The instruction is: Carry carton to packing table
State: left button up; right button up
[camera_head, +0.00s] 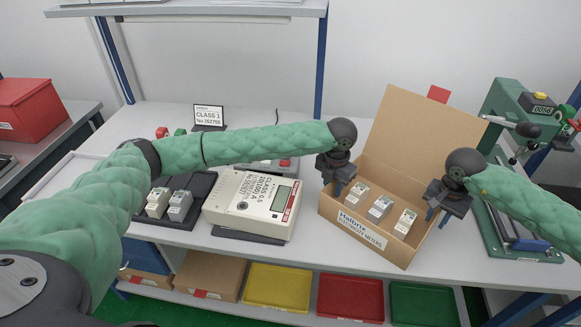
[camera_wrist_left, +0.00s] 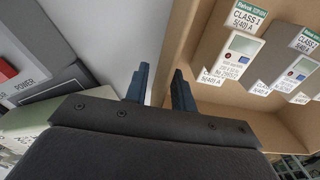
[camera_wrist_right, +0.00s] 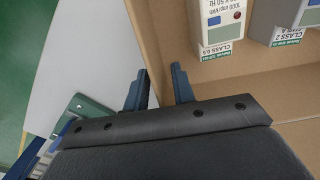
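The open cardboard carton (camera_head: 386,247) stands on the white worktable with its lid flap (camera_head: 415,130) raised at the back. Several grey-white meters (camera_head: 379,208) stand in a row inside it. My left gripper (camera_head: 343,188) is at the carton's left wall; in the left wrist view its fingers (camera_wrist_left: 160,88) lie either side of the wall edge, with a gap between them. My right gripper (camera_head: 440,215) is at the right wall; in the right wrist view its fingers (camera_wrist_right: 160,88) likewise straddle the wall edge with a gap. Contact with the walls is unclear.
A large meter device (camera_head: 250,203) stands left of the carton, and a black tray with two meters (camera_head: 180,205) is further left. A green press (camera_head: 515,115) stands close on the right. Yellow, red and green bins (camera_head: 350,298) sit below. A red box (camera_head: 30,105) is at far left.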

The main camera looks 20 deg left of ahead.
pick_arm(q)
notch_tip(320, 180, up, 12)
jog(key=shift+f, duration=0.15)
pick_arm(e)
notch_tip(320, 180, up, 12)
dwell(0.8)
dwell(0.4)
